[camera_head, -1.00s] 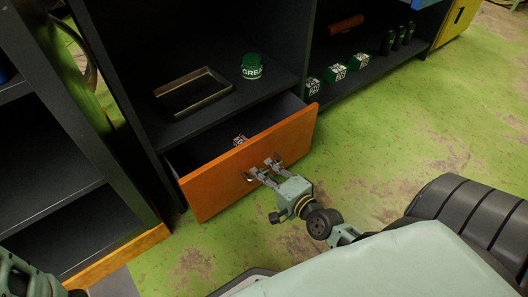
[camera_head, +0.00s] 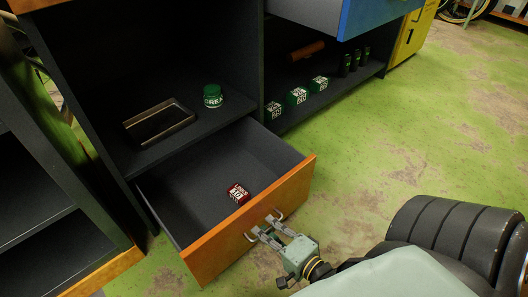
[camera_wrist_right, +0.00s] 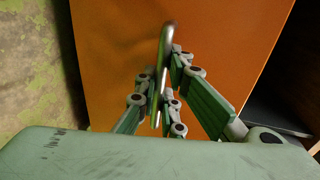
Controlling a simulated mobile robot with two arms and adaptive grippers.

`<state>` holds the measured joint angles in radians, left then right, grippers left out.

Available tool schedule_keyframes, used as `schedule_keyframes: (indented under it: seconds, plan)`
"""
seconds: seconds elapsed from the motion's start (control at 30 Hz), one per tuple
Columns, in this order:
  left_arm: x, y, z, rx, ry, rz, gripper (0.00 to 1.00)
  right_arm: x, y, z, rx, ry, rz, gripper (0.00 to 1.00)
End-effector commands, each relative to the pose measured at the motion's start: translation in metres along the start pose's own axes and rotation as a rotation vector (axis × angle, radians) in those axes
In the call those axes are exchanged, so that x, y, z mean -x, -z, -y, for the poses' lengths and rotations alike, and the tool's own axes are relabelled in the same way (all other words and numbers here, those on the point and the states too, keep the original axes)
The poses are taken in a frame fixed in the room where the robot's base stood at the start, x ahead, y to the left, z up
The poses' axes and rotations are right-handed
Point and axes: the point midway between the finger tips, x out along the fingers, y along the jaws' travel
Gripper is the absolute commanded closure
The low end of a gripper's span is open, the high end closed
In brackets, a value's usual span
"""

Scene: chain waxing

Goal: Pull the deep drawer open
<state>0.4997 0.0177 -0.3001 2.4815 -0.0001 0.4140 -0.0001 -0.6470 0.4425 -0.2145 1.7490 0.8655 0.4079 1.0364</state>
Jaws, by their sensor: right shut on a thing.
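The deep drawer (camera_head: 213,252) has an orange front and a dark grey inside, and it stands well out of the black cabinet. A metal handle (camera_head: 281,215) is on its front. My right gripper (camera_head: 263,227) is at the handle, in front of the orange panel. In the right wrist view, its fingers (camera_wrist_right: 160,85) are on both sides of the handle bar (camera_wrist_right: 166,45) and shut on it. A small red box (camera_head: 238,193) with white lettering lies inside the drawer near the front. My left gripper is not in view.
On the shelf above the drawer are a metal tray (camera_head: 160,136) and a green grease jar (camera_head: 212,97). Green boxes (camera_head: 297,97) and dark cylinders stand on the shelf to the right. A blue-fronted drawer (camera_head: 372,16) sticks out at the top.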

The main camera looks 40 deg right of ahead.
Motion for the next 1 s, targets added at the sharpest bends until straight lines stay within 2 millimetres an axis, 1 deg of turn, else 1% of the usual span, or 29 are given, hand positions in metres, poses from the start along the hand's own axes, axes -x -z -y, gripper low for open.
schedule_keyframes:
  seconds: [0.33, 0.37, 0.47, 0.77, 0.87, 0.97, 1.0]
  plan:
    - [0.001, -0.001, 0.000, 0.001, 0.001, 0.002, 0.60, 0.001, -0.001, -0.001, -0.001, -0.002, 0.002, 1.00]
    - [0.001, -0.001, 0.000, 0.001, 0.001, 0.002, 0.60, 0.001, -0.001, -0.001, -0.001, -0.002, 0.002, 0.91]
    - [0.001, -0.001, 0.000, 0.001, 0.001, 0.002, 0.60, 0.001, -0.001, -0.001, -0.001, -0.002, 0.002, 0.83]
    - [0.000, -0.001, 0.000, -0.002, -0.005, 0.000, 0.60, 0.001, -0.001, 0.000, 0.000, 0.000, 0.001, 0.83]
    - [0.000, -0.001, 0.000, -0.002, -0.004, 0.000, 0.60, 0.002, -0.001, 0.006, -0.001, 0.000, 0.000, 0.83]
    - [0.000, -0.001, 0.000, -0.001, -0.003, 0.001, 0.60, 0.005, -0.001, 0.018, -0.003, 0.002, -0.001, 0.83]
    - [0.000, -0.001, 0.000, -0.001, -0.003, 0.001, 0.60, 0.006, 0.000, 0.025, -0.002, 0.003, -0.001, 0.83]
